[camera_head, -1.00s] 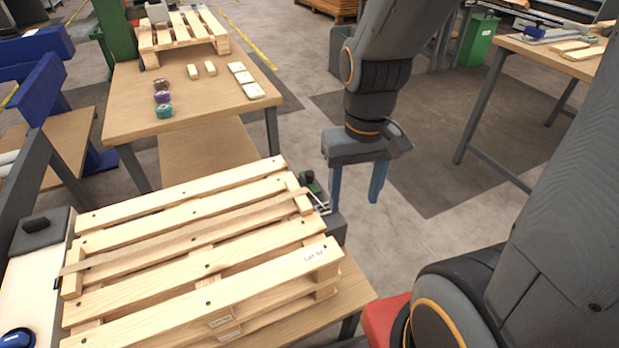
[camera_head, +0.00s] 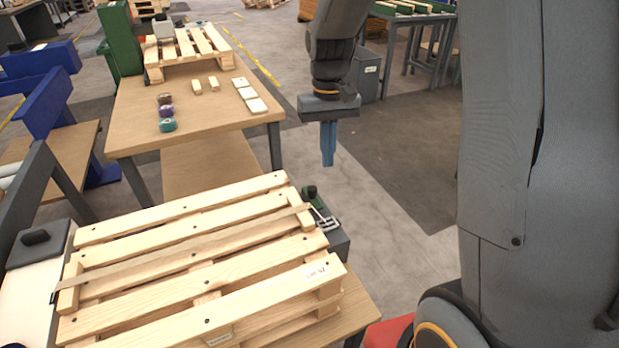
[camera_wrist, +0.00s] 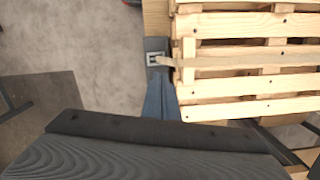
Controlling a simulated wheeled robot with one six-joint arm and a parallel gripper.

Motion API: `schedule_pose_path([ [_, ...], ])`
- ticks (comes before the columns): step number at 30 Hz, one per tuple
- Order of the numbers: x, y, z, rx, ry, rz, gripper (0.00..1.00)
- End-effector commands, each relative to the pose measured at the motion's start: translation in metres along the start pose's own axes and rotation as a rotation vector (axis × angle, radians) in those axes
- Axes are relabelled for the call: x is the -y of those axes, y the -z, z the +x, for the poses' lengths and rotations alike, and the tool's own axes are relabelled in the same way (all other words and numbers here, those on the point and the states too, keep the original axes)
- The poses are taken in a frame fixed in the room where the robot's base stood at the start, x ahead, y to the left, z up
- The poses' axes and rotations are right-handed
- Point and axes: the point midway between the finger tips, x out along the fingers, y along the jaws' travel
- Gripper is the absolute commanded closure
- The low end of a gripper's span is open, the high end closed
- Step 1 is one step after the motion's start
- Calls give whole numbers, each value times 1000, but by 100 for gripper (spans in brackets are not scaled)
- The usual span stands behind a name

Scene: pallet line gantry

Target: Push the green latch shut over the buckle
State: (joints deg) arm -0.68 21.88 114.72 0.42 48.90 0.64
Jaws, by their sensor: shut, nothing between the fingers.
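The green latch (camera_head: 311,192) stands up at the right end of the pallet (camera_head: 190,260) in the head view. The metal buckle (camera_head: 327,223) sits next to it on a dark block, where the strap (camera_head: 190,243) ends after crossing the pallet. In the wrist view the buckle (camera_wrist: 155,58) shows at the pallet's left edge; I cannot make out the latch there. My gripper (camera_head: 328,160) points down with its blue fingers together and empty. It is in the air above and beyond the latch, apart from it. In the wrist view the fingers (camera_wrist: 160,92) point towards the buckle.
A wooden table (camera_head: 135,115) behind holds tape rolls (camera_head: 166,113), small blocks and another pallet (camera_head: 190,48). A blue frame (camera_head: 45,95) stands at the left. The floor (camera_head: 385,240) right of the buckle is clear.

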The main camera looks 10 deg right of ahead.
Motion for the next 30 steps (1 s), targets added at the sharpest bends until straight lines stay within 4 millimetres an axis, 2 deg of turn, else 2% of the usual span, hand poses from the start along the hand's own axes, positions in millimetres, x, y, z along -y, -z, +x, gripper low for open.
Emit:
schedule_pose_path([
  [1,1,16,3,9,0,-1,100],
  [6,3,61,9,36,-1,-1,100],
  [18,7,154,36,99,-3,-3,100],
  [24,10,188,52,128,-4,-3,100],
  [30,11,206,63,144,-5,-4,100],
])
